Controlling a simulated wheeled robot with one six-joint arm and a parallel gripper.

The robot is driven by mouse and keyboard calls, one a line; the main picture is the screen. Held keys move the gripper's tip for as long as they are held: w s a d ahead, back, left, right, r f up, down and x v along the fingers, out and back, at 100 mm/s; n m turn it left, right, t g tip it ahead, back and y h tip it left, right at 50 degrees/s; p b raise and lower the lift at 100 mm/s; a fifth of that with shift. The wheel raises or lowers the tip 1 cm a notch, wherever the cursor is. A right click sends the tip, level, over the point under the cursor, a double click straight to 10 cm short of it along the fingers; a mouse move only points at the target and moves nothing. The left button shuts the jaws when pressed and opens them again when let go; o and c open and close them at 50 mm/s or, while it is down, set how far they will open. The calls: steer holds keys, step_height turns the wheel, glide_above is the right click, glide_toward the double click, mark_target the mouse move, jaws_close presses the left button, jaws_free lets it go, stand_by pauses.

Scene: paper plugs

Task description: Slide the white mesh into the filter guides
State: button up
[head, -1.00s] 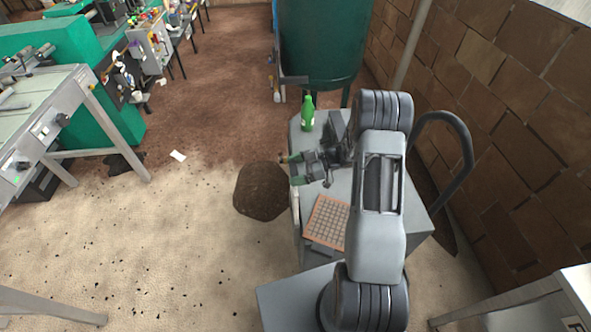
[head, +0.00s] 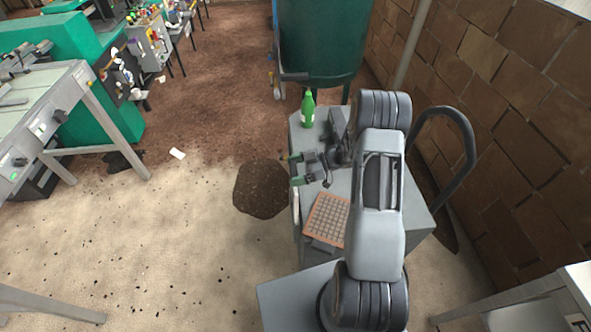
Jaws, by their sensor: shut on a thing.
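My gripper (head: 294,170) is above the left edge of the grey table, pointing left. It has greenish fingertips with a gap between them. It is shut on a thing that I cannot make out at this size. I cannot pick out a separate white mesh with certainty. A pale grid panel with an orange rim (head: 328,218) lies on the table, below my gripper in the picture and apart from it. I cannot tell whether it is the mesh. The filter guides cannot be made out; my arm hides part of the table.
A green bottle (head: 308,108) stands on the far left corner of the grey table (head: 318,145). A dark brown round thing (head: 262,190) is just left of the table. A large green tank (head: 320,40) stands behind. A brick wall is at the right. The floor at left is mostly open.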

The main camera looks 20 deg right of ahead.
step_height(320, 180, down, 10)
steer(key=b, duration=0.6)
steer(key=shift+r, duration=0.25)
stand_by(3.0)
steer(key=shift+r, duration=0.25)
steer(key=shift+f, duration=0.25)
stand_by(2.0)
steer(key=shift+r+p, duration=0.25)
steer(key=shift+p, duration=0.3)
stand_by(0.7)
